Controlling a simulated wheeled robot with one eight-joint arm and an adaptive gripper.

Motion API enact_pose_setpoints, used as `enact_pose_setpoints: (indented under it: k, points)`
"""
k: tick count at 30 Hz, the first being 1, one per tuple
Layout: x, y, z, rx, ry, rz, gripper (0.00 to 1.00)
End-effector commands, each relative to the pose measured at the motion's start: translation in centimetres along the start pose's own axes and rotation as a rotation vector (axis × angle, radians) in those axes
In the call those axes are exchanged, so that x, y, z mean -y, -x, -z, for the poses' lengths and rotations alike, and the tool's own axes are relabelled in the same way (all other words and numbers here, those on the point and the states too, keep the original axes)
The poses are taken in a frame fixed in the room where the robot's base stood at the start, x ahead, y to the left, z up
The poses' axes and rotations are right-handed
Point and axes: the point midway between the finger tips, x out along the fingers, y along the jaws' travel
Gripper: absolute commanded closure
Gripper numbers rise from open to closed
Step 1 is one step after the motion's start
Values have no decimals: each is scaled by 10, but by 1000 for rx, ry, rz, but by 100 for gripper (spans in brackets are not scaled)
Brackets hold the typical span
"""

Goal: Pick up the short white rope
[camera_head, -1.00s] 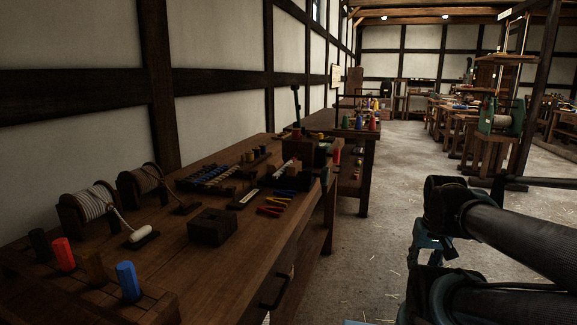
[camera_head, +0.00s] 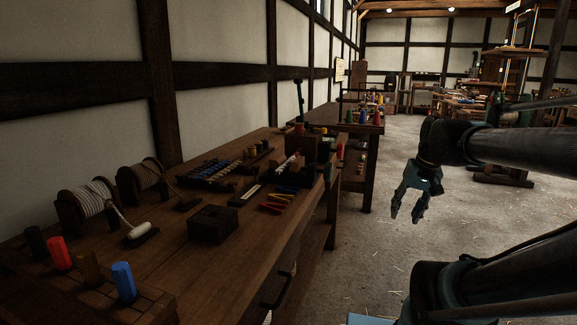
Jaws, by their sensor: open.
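A short white piece (camera_head: 139,231), which looks like the short white rope, lies on a small dark block at the left of the workbench (camera_head: 175,262). A thin rope runs towards it from the nearer spool of pale rope (camera_head: 90,203); I cannot tell whether the two are joined. My gripper (camera_head: 406,214) hangs over the open floor to the right of the bench, fingers pointing down, open and empty. It is well apart from the white piece.
Red (camera_head: 60,254) and blue (camera_head: 124,282) pegs stand in a rack at the near left. A dark square block (camera_head: 213,224) sits right of the white piece. Coloured tools (camera_head: 277,201) lie farther back. The floor (camera_head: 345,260) beside the bench is clear.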

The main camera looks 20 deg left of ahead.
Motion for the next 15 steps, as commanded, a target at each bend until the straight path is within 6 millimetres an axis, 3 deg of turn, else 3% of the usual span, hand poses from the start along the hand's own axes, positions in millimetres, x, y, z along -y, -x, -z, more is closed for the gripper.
enact_pose_setpoints:
  k: [3, 15]
  points:
    - [35, 25, 41, 8, -12, 61, 59]
    - [166, 83, 160, 64, -70, 262, 59]
